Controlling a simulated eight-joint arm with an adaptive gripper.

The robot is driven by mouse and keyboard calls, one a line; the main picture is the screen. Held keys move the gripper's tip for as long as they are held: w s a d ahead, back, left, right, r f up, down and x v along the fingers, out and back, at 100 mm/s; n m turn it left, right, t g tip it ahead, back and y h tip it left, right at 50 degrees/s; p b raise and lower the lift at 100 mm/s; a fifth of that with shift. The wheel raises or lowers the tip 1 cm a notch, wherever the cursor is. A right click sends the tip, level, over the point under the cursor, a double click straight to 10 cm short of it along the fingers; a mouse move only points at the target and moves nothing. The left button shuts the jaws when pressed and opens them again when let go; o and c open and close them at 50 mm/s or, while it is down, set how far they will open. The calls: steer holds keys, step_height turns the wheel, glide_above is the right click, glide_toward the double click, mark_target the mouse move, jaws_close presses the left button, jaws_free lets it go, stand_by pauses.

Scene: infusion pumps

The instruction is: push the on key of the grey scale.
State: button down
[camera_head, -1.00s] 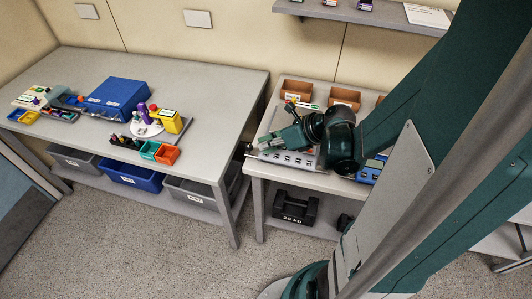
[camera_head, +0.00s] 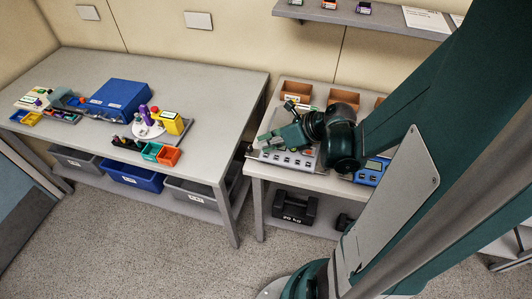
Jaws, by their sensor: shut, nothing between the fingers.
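The grey scale (camera_head: 287,158) lies on the right-hand bench, its front panel with several dark keys facing me. My gripper (camera_head: 260,142) is shut and empty, over the scale's left part. My wrist and arm hide much of the scale's top and right side. I cannot tell whether the fingertips touch the scale, and the key labels are too small to read.
A blue device (camera_head: 371,172) stands right of the scale, partly behind my arm. Brown bins (camera_head: 296,91) line the bench's back. A black weight (camera_head: 295,208) sits on the lower shelf. The left table (camera_head: 215,105) holds a blue box (camera_head: 121,98) and small items.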

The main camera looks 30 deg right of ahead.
mark_target(264, 160)
steer(key=shift+s+a+r+p, duration=0.15)
steer(key=shift+r+p, duration=0.35)
steer(key=shift+r, duration=0.2)
steer(key=shift+s+a+r+p, duration=0.1)
steer(key=shift+s+r+p, duration=0.05)
steer(key=shift+r+p, duration=0.5)
steer(key=shift+s+a+r+p, duration=0.15)
steer(key=shift+r+p, duration=0.25)
steer(key=shift+r, duration=0.4)
